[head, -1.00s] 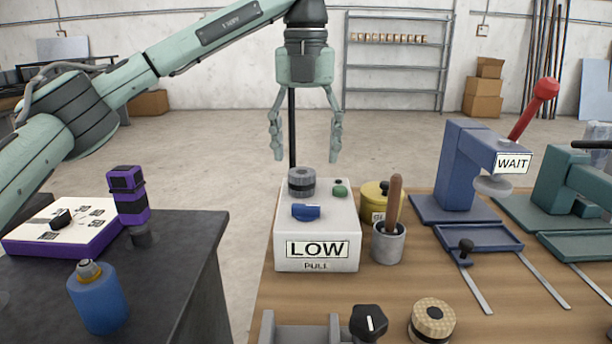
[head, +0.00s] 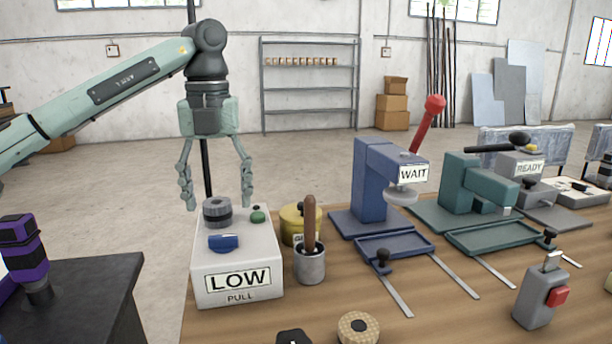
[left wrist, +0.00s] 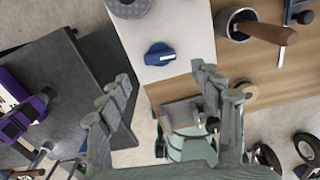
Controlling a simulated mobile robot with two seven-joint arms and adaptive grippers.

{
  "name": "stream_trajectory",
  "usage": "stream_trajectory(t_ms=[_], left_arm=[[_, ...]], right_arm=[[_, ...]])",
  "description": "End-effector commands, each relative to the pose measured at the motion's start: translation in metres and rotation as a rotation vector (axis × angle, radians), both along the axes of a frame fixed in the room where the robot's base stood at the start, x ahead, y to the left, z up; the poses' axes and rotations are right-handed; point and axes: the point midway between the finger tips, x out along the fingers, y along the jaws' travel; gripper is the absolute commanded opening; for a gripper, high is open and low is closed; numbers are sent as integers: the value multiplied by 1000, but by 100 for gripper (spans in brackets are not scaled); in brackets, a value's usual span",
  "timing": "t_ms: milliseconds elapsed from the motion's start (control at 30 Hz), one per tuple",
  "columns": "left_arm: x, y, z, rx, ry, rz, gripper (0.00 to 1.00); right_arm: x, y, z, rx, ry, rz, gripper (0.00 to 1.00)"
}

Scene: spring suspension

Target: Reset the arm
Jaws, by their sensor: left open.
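My left arm comes in from the left in the head view. Its gripper (head: 214,188) points down with its fingers spread and nothing between them. It hangs above and behind the white box (head: 240,283) labelled LOW and PULL. The box carries a grey ribbed knob (head: 216,212), a blue switch knob (head: 223,243) and a green button (head: 258,216). In the left wrist view the open fingers (left wrist: 163,98) frame the view, with the blue knob (left wrist: 160,55) beyond them. My right gripper does not show.
A cup with a wooden-handled tool (head: 310,265) stands right of the box. A blue press (head: 372,185) labelled WAIT and a green press (head: 462,182) stand farther right. A dark table (head: 90,285) with a purple device (head: 22,245) is at left, across a floor gap.

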Motion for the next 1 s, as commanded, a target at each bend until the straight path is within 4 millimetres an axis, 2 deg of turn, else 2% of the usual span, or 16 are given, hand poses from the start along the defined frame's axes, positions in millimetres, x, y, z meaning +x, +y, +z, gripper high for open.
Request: stream_trajectory(t_ms=[33, 200, 400, 533, 833, 1000], left_arm=[[0, 1, -11, 2, 2, 1, 66], [0, 1, -41, 1, 1, 0, 66], [0, 1, -63, 1, -1, 1, 66], [0, 1, -69, 1, -1, 1, 66], [0, 0, -68, 1, -2, 13, 66], [1, 0, -60, 1, -4, 3, 66]], right_arm=[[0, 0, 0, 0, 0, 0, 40], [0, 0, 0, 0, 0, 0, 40], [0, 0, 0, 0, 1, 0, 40], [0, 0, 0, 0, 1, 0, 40], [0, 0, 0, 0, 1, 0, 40], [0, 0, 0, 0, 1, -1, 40]])
